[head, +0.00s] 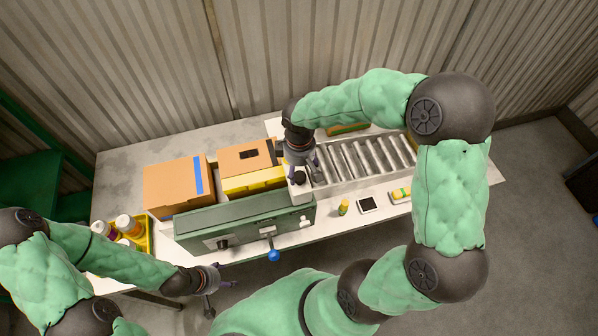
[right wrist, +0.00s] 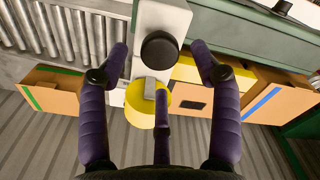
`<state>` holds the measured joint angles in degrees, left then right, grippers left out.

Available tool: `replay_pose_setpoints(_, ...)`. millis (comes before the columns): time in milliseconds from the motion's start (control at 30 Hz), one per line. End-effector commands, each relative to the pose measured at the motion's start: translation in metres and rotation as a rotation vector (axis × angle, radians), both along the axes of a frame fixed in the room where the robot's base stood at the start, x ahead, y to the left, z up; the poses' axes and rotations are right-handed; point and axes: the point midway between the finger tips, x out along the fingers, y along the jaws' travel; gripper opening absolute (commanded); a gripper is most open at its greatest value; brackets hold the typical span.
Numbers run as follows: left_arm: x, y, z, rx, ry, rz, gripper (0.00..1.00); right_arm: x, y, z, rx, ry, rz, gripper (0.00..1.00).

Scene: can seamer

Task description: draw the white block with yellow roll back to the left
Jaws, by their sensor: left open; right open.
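The white block (right wrist: 165,18) with a round black knob (right wrist: 159,50) shows at the top middle of the right wrist view, with the yellow roll (right wrist: 140,112) beside it. In the head view the white block (head: 300,195) stands at the right end of the green machine (head: 245,222); the roll is hidden there. My right gripper (head: 307,166) is open over the block, its fingers (right wrist: 160,60) spread on both sides of the knob. Contact cannot be told. My left gripper (head: 208,288) is open and empty, in front of the table at lower left.
A roller conveyor (head: 365,158) lies right of the block. Cardboard boxes (head: 178,185) stand behind the machine. A blue ball-ended lever (head: 273,255) sticks out in front. A yellow tray of bottles (head: 148,235) is at left; a small bottle (head: 343,207) and dark-faced device (head: 368,204) at right.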

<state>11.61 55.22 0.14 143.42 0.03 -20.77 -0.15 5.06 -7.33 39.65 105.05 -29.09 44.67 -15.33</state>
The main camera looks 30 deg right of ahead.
Motion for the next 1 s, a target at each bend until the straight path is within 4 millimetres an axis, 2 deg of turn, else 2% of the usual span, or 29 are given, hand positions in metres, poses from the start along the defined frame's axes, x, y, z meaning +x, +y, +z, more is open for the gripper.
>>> replay_pose_setpoints(100, 0.0, 0.0, 0.001, 0.0, 0.0, 0.0, 0.64, 0.0, 0.0, -0.015, 0.0, 0.001, -0.001, 0.64)
replay_pose_setpoints(233, 0.0, 0.0, 0.002, 0.0, 0.0, 0.0, 0.64, 0.0, 0.0, -0.025, 0.001, 0.001, -0.001, 0.64)
replay_pose_setpoints(567, 0.0, 0.0, 0.002, 0.0, 0.0, 0.0, 0.64, 0.0, 0.0, -0.029, 0.001, -0.001, -0.001, 0.64)
replay_pose_setpoints(600, 0.0, 0.0, 0.002, 0.0, 0.0, 0.0, 0.64, 0.0, 0.0, -0.029, 0.001, -0.001, -0.001, 0.61)
replay_pose_setpoints(633, 0.0, 0.0, 0.002, 0.0, 0.0, 0.0, 0.64, 0.0, 0.0, -0.029, 0.001, -0.001, -0.001, 0.53)
replay_pose_setpoints(800, 0.0, 0.0, 0.002, 0.0, 0.0, 0.0, 0.64, 0.0, 0.0, -0.029, 0.001, -0.001, -0.001, 0.05)
replay_pose_setpoints(833, 0.0, 0.0, 0.002, 0.0, 0.0, 0.0, 0.64, 0.0, 0.0, -0.029, 0.001, -0.001, -0.001, 0.0)
replay_pose_setpoints(1000, 0.0, 0.0, 0.002, 0.0, 0.0, 0.0, 0.64, 0.0, 0.001, -0.029, 0.0, 0.0, 0.0, 0.0)
